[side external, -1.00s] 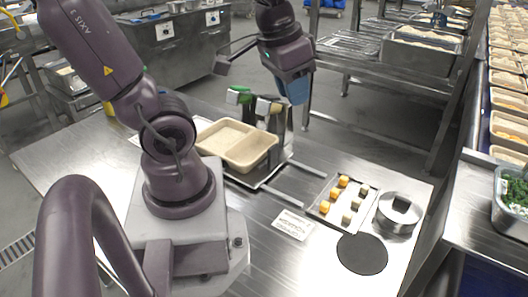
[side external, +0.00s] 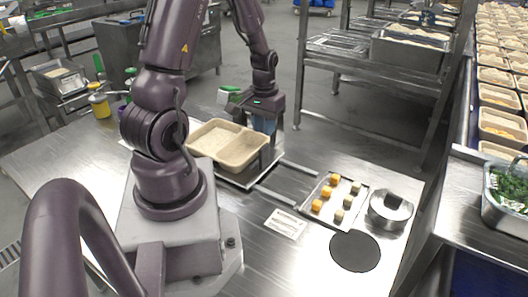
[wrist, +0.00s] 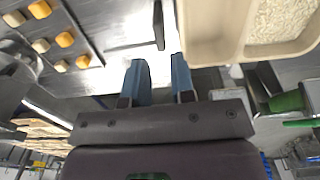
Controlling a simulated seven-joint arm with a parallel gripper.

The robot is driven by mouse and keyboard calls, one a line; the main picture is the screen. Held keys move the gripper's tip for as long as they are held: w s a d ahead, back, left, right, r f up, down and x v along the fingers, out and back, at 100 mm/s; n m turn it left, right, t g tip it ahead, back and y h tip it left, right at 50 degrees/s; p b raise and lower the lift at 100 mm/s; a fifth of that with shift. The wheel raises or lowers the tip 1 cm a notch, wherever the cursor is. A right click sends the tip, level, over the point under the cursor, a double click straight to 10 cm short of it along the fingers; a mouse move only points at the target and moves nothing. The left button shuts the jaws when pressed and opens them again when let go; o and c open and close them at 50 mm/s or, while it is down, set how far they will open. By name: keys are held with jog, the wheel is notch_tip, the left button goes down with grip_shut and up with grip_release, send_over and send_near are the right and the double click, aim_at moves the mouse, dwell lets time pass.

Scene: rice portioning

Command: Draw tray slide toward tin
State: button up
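The tray slide (side external: 238,181) is a flat metal carriage on two rails that run right toward the small-food tray. A beige two-compartment tray (side external: 246,163) with rice in one compartment sits on it; its edge fills the upper right of the wrist view (wrist: 222,50). My gripper (side external: 265,124) is low behind the beige tray. In the wrist view its blue fingers (wrist: 159,66) are apart and empty, with a dark upright bar (wrist: 158,25) beyond the gap. The fingertips' contact with the slide is unclear.
A metal tray of yellow and grey cubes (side external: 325,221) lies beside the rails' right end. A dark round mat (side external: 354,250) and a white label card (side external: 286,223) lie in front. A green-topped item (side external: 229,92) stands behind the beige tray. Shelving rises behind.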

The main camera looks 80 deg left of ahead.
aim_at(264, 146)
notch_tip(264, 146, down, 8)
jog(key=shift+f, duration=0.25)
grip_shut()
